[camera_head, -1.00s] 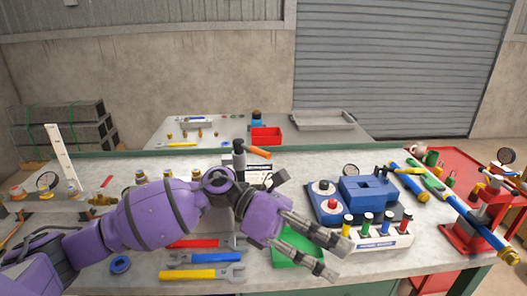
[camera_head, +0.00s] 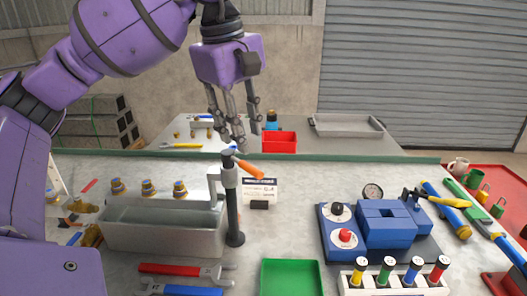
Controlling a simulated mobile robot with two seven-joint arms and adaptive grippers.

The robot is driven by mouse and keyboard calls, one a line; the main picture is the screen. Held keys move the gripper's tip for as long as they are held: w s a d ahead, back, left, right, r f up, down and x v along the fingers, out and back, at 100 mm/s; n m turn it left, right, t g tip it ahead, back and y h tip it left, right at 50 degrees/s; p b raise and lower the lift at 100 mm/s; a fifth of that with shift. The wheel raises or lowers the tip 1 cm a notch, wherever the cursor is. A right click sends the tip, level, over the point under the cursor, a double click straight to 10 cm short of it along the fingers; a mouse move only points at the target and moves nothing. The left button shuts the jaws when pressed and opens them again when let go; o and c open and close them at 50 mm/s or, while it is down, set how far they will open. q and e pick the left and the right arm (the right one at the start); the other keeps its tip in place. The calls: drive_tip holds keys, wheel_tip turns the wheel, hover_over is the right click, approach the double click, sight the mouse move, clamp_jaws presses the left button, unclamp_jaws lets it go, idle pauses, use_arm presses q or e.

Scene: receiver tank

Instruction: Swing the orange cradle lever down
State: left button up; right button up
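The orange lever (camera_head: 249,170) sticks out to the right from the top of a dark upright post (camera_head: 233,205), sloping slightly down. The post stands at the right end of a grey trough (camera_head: 150,235) on the bench. My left gripper (camera_head: 238,130) hangs above the post and lever, fingers pointing down, spread apart and empty. From this view its fingertips appear just above the post's top; I cannot tell the exact gap in depth. My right gripper is not in view.
A small sign (camera_head: 262,188) stands just right of the post. A green tray (camera_head: 291,278) and red wrench (camera_head: 180,270) lie in front. A blue fixture (camera_head: 385,225) and several coloured-cap vials are at right. Brass fittings (camera_head: 150,188) stand behind the trough.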

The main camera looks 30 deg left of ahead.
sight(251, 167)
use_arm(q)
wheel_tip(251, 167, down, 4)
drive_tip(key=shift+r, duration=0.15)
drive_tip(key=f, duration=0.3)
drive_tip(key=shift+w+d, duration=0.15)
drive_tip(key=shift+w, duration=0.2)
drive_tip(key=shift+w+f, duration=0.1)
drive_tip(key=shift+f, duration=0.25)
drive_tip(key=c, duration=0.7)
clamp_jaws()
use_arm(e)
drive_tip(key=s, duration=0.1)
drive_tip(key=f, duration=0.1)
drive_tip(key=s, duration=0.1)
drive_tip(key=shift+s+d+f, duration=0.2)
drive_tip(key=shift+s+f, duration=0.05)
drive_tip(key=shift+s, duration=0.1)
